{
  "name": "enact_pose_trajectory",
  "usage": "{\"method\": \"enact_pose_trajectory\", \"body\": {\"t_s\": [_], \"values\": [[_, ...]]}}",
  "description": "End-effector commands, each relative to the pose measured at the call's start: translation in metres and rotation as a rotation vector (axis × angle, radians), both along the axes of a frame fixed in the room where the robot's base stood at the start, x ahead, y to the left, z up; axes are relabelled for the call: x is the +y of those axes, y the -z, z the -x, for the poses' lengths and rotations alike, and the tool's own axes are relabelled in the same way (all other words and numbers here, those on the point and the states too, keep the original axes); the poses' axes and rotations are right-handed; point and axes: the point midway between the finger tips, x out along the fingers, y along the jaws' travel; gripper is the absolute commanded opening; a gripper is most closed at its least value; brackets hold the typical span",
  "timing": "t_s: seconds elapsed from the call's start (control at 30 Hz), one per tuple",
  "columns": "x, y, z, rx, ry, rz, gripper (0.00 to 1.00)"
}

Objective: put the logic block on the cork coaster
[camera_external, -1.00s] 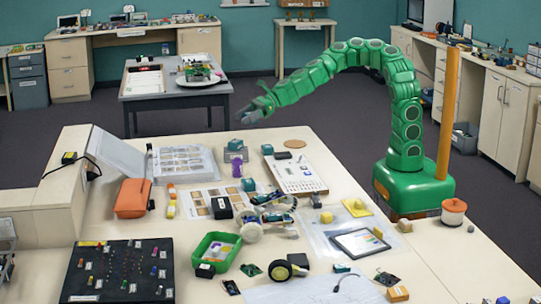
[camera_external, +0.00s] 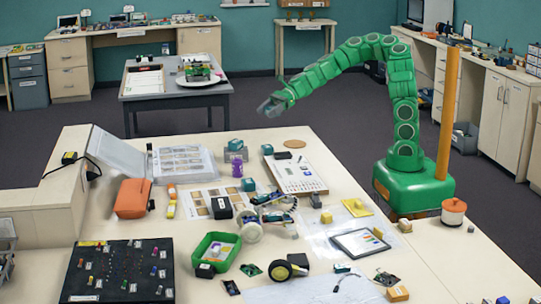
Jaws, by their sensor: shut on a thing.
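The cork coaster (camera_external: 295,143) is a flat round tan disc near the far edge of the big table. My gripper (camera_external: 268,107) is at the end of my green arm, in the air to the upper left of the coaster in the picture. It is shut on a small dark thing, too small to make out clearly. I cannot tell for sure that this is the logic block. The coaster looks bare.
A small teal-topped block (camera_external: 267,149) sits left of the coaster, by a white board (camera_external: 298,178). Another teal block (camera_external: 235,145) rests on a grey stand. The near table is crowded.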

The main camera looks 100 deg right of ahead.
Motion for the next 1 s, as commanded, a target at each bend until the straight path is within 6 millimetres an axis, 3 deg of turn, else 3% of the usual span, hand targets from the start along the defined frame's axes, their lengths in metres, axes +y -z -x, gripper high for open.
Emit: {"method": "enact_pose_trajectory", "body": {"t_s": [0.47, 1.0], "values": [[-0.030, 0.004, 0.071, 0.001, -0.098, 0.000, 0.30], [-0.044, 0.002, 0.162, 0.002, -0.212, -0.001, 0.30]]}}
